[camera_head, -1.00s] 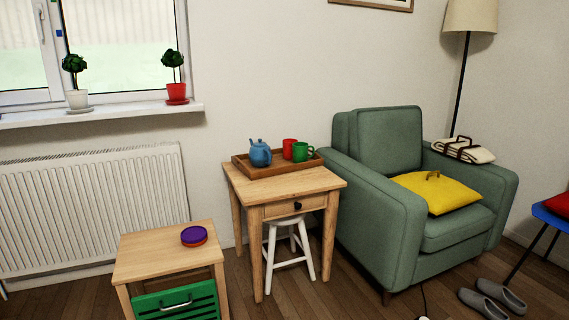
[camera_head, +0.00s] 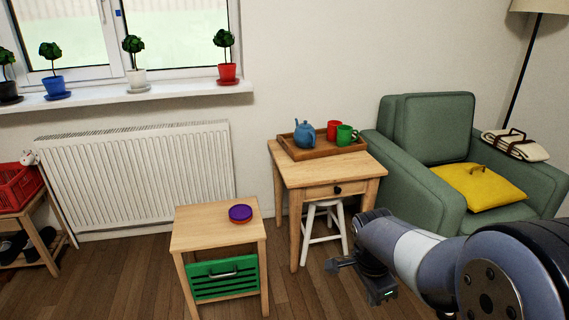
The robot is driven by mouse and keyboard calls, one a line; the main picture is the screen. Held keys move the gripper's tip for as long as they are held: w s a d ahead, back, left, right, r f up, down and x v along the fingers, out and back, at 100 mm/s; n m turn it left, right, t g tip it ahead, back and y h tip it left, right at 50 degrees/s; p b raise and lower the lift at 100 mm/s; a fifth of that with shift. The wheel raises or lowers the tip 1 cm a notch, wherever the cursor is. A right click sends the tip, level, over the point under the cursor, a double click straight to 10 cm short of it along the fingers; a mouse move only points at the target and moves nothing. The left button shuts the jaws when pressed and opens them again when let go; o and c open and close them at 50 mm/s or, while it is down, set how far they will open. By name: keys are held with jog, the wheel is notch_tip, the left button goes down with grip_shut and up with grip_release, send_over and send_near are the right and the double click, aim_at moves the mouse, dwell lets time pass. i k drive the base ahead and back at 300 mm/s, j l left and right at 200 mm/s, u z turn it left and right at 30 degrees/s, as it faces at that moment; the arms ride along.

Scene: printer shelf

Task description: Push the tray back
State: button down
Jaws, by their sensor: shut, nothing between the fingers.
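The brown wooden tray (camera_head: 325,152) lies on the small wooden side table (camera_head: 301,174) with a drawer, towards the back of its top. The tray carries a blue teapot (camera_head: 304,134), a red mug (camera_head: 334,130) and a green mug (camera_head: 345,135). My gripper (camera_head: 360,277) is at the lower right in the head view, in front of and below the tabletop in the picture. It is shut and empty, apart from the tray. Its fingertips are small and dark here.
A green armchair (camera_head: 430,130) with a yellow cushion stands right of the table. A white stool (camera_head: 325,225) is under the table. A low wooden stand (camera_head: 205,232) with a purple round item is at the left. A radiator (camera_head: 135,175) lines the wall.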

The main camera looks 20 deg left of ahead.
aim_at(322, 148)
jog(key=i+u, duration=0.3)
jog(key=u, duration=0.15)
jog(key=i+u, duration=0.3)
jog(key=u, duration=0.2)
jog(key=i+l+u, duration=0.2)
jog(key=i+l, duration=0.45)
jog(key=i, duration=0.3)
jog(key=i+l+u, duration=0.15)
jog(key=i+l, duration=0.6)
jog(key=i, duration=0.15)
